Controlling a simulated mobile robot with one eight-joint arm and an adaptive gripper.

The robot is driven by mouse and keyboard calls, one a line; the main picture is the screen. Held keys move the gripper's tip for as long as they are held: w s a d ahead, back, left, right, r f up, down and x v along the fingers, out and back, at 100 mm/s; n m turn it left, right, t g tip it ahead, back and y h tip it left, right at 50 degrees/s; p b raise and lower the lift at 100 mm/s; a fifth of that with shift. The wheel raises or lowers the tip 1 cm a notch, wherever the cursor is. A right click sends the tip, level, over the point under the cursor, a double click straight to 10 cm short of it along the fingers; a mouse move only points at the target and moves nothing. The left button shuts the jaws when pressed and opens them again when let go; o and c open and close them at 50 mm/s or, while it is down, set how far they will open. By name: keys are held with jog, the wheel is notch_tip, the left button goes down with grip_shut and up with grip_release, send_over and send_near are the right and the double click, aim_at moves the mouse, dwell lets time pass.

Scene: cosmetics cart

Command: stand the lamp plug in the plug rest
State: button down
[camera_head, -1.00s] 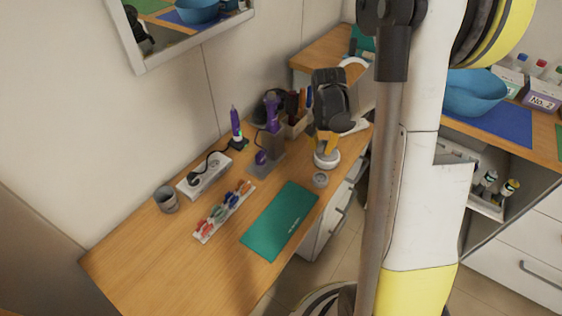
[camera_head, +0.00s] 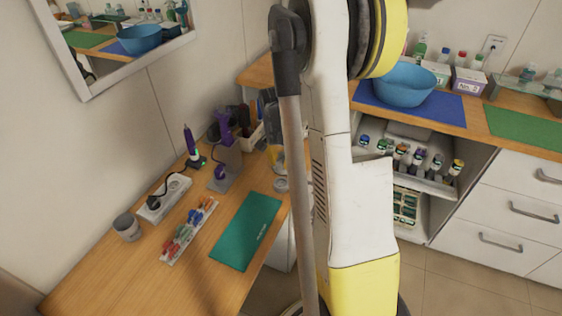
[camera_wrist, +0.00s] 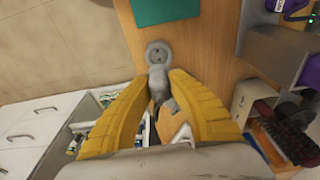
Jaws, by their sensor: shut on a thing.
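The plug rest seems to be a small round grey holder (camera_wrist: 158,52) with a dark opening, standing on the wooden desk at the corner of a green mat. It also shows in the head view (camera_head: 281,185). My gripper (camera_wrist: 160,78) has its yellow fingers closed on a pale grey piece, seemingly the lamp plug (camera_wrist: 157,84). In the wrist view the plug appears right beside the rest; whether they touch cannot be told. In the head view my gripper (camera_head: 277,158) is above the rest, partly hidden by my arm. The plug's lower end is hidden.
The green mat (camera_head: 245,232), a tray of coloured clips (camera_head: 188,232), a white power strip (camera_head: 165,198), a grey cup (camera_head: 127,227) and a purple tool in a stand (camera_head: 222,172) occupy the desk. The desk's front left is clear. A shelf cart with bottles (camera_head: 410,160) stands right.

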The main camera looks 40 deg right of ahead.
aim_at(279, 161)
jog(key=shift+f+b, duration=1.45)
jog(key=shift+f, duration=0.65)
jog(key=shift+f+b, duration=1.75)
jog(key=shift+f, duration=0.1)
jog(key=c, duration=1.3)
grip_release()
jog(key=shift+o, duration=0.2)
jog(key=shift+r, duration=0.1)
jog(key=shift+r, duration=0.1)
jog(key=r, duration=0.4)
jog(key=a+r, duration=0.1)
jog(key=r, duration=0.6)
jog(key=shift+s+a+r, duration=0.35)
